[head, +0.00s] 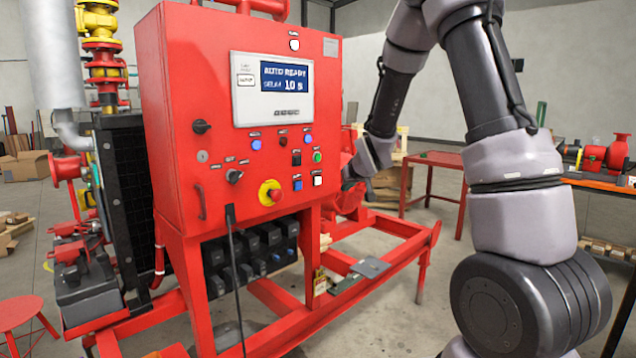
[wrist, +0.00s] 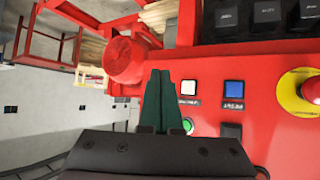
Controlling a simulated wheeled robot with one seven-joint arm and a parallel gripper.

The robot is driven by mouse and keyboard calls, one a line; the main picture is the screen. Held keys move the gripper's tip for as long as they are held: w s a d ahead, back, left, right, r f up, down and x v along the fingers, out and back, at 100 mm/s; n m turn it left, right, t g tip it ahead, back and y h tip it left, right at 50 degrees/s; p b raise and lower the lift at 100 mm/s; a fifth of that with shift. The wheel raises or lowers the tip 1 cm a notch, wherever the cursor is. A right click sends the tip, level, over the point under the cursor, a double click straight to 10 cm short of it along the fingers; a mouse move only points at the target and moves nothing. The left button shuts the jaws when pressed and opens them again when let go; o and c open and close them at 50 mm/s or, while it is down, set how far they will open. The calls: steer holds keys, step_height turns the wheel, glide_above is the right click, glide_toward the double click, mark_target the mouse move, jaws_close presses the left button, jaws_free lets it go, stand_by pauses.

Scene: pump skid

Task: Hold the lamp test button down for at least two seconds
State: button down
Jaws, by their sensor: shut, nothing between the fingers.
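The red control cabinet (head: 180,130) carries several buttons on its front. Low at its right are a white square button (head: 318,180) and a blue square button (head: 297,185). In the wrist view, the white button (wrist: 188,88) and the blue button (wrist: 233,88) have labels too small to read, so I cannot tell which is the lamp test. My gripper (wrist: 161,73) is shut and empty. Its dark green fingertips appear just left of the white button in the wrist view, with no visible contact on either button. In the head view the fingertips are not clearly visible.
A green round button (wrist: 188,125) sits close beside the fingers. A red emergency stop on a yellow ring (head: 270,193) is to the left of the square buttons in the head view. Black connectors (head: 245,255) are below. A red table (head: 430,160) stands behind.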

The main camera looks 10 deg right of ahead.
glide_toward(321, 183)
steer(key=shift+s+d+f+x, duration=0.1)
steer(key=shift+x, duration=0.75)
steer(key=shift+s+d+f+x, duration=0.1)
steer(key=shift+d+f+x, duration=0.05)
steer(key=shift+x, duration=0.7)
steer(key=shift+s+d+f+x, duration=0.1)
steer(key=shift+x, duration=0.75)
steer(key=shift+w, duration=0.2)
steer(key=shift+w+a, duration=0.2)
steer(key=shift+w, duration=0.05)
steer(key=shift+w+a, duration=0.3)
steer(key=shift+w, duration=0.05)
stand_by(2.0)
stand_by(1.7)
steer(key=shift+s+d, duration=0.5)
steer(key=shift+s, duration=0.2)
